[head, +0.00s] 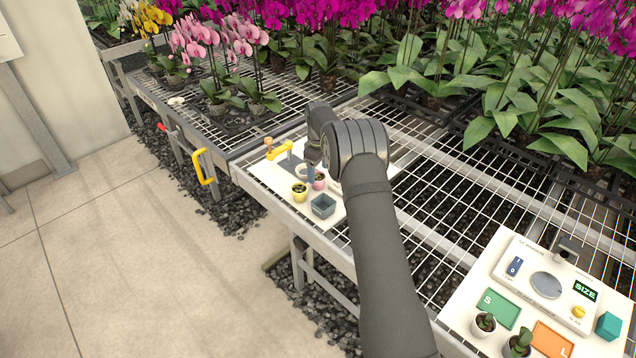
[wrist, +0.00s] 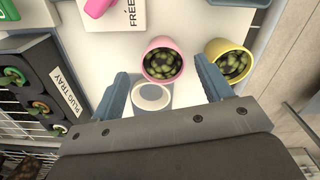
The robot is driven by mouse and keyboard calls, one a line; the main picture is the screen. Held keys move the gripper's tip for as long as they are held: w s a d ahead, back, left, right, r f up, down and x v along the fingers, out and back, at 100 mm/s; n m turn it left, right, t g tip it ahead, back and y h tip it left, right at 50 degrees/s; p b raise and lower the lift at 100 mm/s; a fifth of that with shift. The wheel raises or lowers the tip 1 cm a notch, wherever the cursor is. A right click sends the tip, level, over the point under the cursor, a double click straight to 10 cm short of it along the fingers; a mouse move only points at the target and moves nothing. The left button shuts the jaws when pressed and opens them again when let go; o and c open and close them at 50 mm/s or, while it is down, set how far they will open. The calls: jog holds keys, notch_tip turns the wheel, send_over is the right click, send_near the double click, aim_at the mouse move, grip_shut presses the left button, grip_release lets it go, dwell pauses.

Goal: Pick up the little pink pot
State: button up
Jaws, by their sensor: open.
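The little pink pot (head: 319,183) stands on a white board on the mesh bench, partly hidden by my arm in the head view. In the wrist view the pink pot (wrist: 149,71) holds small green plants and lies between and a little ahead of my fingertips. My gripper (wrist: 161,70) is open, with one blue-grey finger on each side of the pot and nothing held. In the head view my gripper (head: 312,172) is at the pot. I cannot tell whether the fingers touch it.
A yellow pot (wrist: 247,68) stands close beside the right finger; a white round dish (wrist: 150,97) is near the left. A black plug tray (wrist: 57,103) is at left in the wrist view.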

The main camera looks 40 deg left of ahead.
aim_at(318, 177)
jog(key=f, duration=0.4)
jog(key=shift+s+f, duration=0.15)
jog(key=shift+s, duration=0.05)
jog(key=shift+a, duration=0.1)
jog(key=c, duration=1.1)
jog(key=shift+o, duration=0.2)
